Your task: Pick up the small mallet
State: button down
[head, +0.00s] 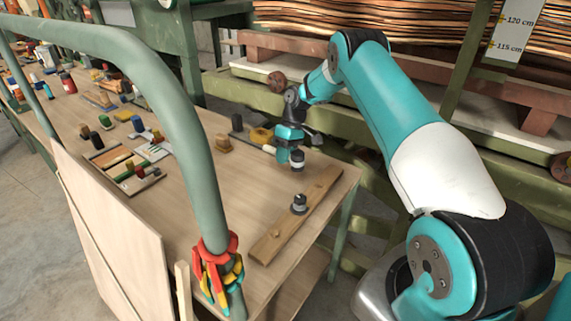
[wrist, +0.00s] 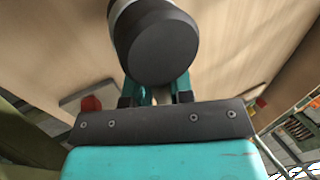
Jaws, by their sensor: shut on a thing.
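My gripper (head: 296,150) is at the right end of the workbench, pointing down. It is shut on the small mallet, whose cylindrical head (head: 297,160) has dark ends and a pale band. In the wrist view the mallet's round dark end face (wrist: 162,45) fills the space at the fingers (wrist: 157,95), with the pale band behind it. The handle is not clear in the wrist view. A pale rod (head: 268,149) shows just left of the gripper in the head view; I cannot tell whether it belongs to the mallet.
A wooden plank (head: 277,232) with a small dark-topped object (head: 299,203) lies in front of the gripper. A yellow roll (head: 261,136), a dark cylinder (head: 237,122) and a brown block (head: 223,143) are to the left. A green tube (head: 165,75) arches across the foreground.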

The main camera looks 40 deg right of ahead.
notch_tip(320, 180, up, 17)
jog(key=p, duration=0.3)
jog(key=shift+f, duration=0.2)
